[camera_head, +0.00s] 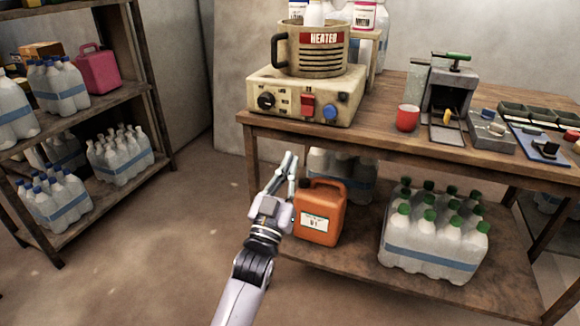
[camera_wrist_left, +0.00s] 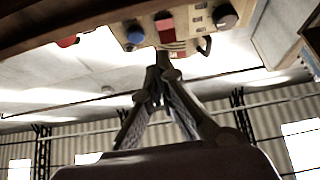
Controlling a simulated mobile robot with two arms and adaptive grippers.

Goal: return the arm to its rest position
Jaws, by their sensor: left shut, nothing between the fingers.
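My left gripper (camera_head: 290,160) is shut and empty in the head view, raised in front of the table's left end. Its fingers point up, just left of and above an orange canister (camera_head: 320,222) on the table's lower shelf. I cannot tell whether it touches the canister. In the left wrist view the fingers (camera_wrist_left: 163,75) come together at their tips, with nothing between them. My left forearm comes in from the bottom of the head view. My right gripper is in neither view.
The wooden table (camera_head: 380,137) bears a heater unit (camera_head: 305,95), a red cup (camera_head: 407,117) and a grey press (camera_head: 450,92). Green-capped bottles (camera_head: 435,235) stand on its lower shelf. A shelf rack (camera_head: 120,95) with bottle packs is at left. The floor (camera_head: 180,220) between is clear.

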